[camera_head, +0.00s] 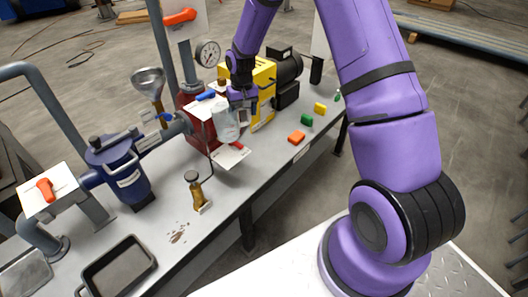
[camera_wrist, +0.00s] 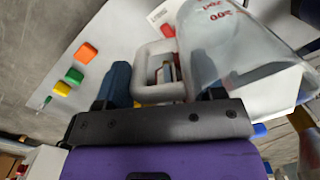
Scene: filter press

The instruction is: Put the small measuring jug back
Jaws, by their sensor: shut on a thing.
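The small measuring jug (camera_head: 226,124) is clear with a pale handle. It is in my gripper (camera_head: 241,99), above the bench beside the red block and the yellow machine. In the wrist view the jug (camera_wrist: 235,45) fills the upper right, with red scale marks on its wall. Its squared handle (camera_wrist: 148,93) lies between the two fingers of my gripper (camera_wrist: 165,85), which is shut on it. A white card (camera_head: 231,157) with a red mark lies on the bench just below the jug. Whether the jug touches anything below is hard to tell.
The grey bench (camera_head: 240,183) holds a yellow machine (camera_head: 262,78), a funnel (camera_head: 149,84), a blue filter housing (camera_head: 122,170), a brass valve (camera_head: 195,189) and a black tray (camera_head: 119,268). Orange (camera_head: 296,137), green (camera_head: 306,119) and yellow (camera_head: 320,108) blocks lie at right. A gauge (camera_head: 208,54) stands behind.

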